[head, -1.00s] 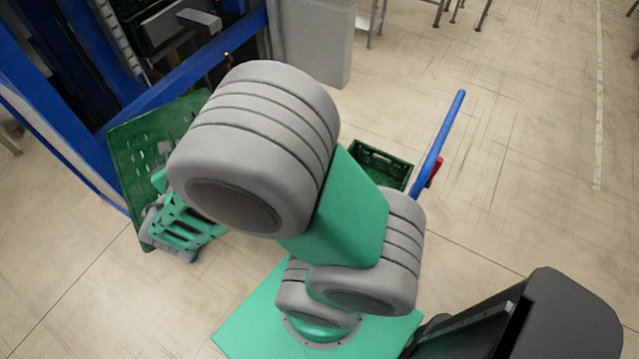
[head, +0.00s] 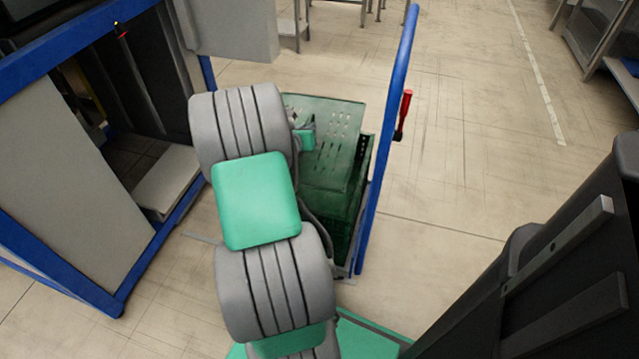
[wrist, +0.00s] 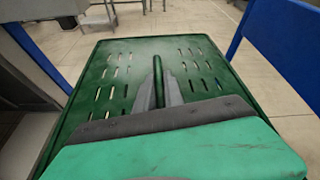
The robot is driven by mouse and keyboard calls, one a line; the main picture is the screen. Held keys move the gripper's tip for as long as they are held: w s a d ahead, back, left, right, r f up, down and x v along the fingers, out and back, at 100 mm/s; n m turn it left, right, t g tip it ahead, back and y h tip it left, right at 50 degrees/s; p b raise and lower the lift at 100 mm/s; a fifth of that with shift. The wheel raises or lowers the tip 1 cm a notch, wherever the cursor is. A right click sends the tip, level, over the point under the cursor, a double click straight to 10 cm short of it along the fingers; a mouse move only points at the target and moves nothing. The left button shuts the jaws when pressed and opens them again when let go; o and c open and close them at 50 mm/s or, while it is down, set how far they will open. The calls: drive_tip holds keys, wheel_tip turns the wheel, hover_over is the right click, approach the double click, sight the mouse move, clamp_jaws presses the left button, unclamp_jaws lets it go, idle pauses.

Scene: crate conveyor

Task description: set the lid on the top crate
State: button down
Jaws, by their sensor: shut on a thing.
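The lid (head: 335,115) is a flat green slotted panel in the head view. It is over the left and far part of the dark green crate stack (head: 344,238), whose right side and near end show past it. In the wrist view the lid (wrist: 205,65) fills the middle, and my gripper (wrist: 159,75) is shut on its raised central rib. In the head view my arm hides most of the gripper. I cannot tell whether the lid touches the crate rim.
A blue trolley handle (head: 385,130) with a red lever (head: 403,115) rises close to the right of the crates. A blue-framed machine with grey panels (head: 75,185) stands at the left. Open floor (head: 470,130) lies to the right.

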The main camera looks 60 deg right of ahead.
sight(320, 132)
drive_tip(key=shift+m+g, duration=0.3)
drive_tip(key=s+d+f, duration=0.1)
drive_tip(key=s+d+f+b, duration=0.1)
drive_tip(key=s, duration=0.1)
drive_tip(key=shift+d+f, duration=0.1)
drive_tip(key=shift+f, duration=0.1)
wheel_tip(320, 132, down, 10)
drive_tip(key=b, duration=0.4)
drive_tip(key=shift+r, duration=0.25)
drive_tip(key=c, duration=1.5)
unclamp_jaws()
drive_tip(key=shift+f, duration=0.1)
drive_tip(key=shift+o, duration=0.2)
